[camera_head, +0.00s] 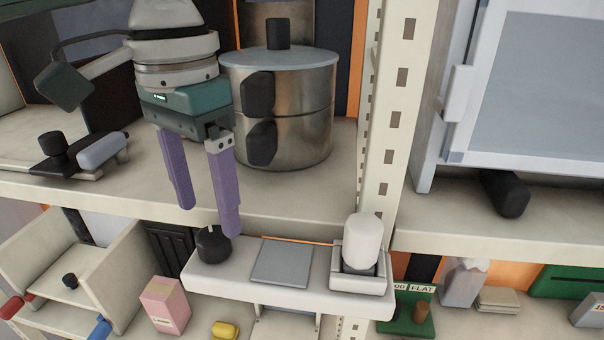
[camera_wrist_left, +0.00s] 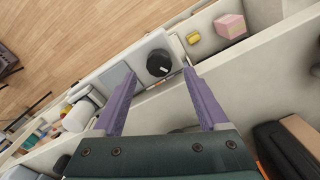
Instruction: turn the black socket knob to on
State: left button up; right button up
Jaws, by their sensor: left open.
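The black socket knob (camera_head: 213,244) sits on the left end of a white panel (camera_head: 310,291) fixed at the shelf's front edge. In the left wrist view the knob (camera_wrist_left: 159,62) shows as a round black dial with a small white mark. My left gripper (camera_head: 205,221) is open, with two purple fingers pointing down. In the head view its right fingertip is close above the knob. In the left wrist view the fingertips (camera_wrist_left: 158,73) lie on either side of the knob in the picture; I cannot tell whether they touch it. My right gripper is not in view.
A steel pot (camera_head: 303,115) stands on the shelf behind my left gripper. The panel also carries a grey plate (camera_head: 283,264) and a white cylinder (camera_head: 363,240) in a holder. A pink box (camera_head: 165,305) and a yellow object (camera_head: 225,330) lie below. A perforated post (camera_head: 398,120) rises at right.

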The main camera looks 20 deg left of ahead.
aim_at(213, 232)
pick_arm(q)
jog(key=shift+f, duration=1.85)
jog(key=shift+c, duration=0.3)
grip_shut()
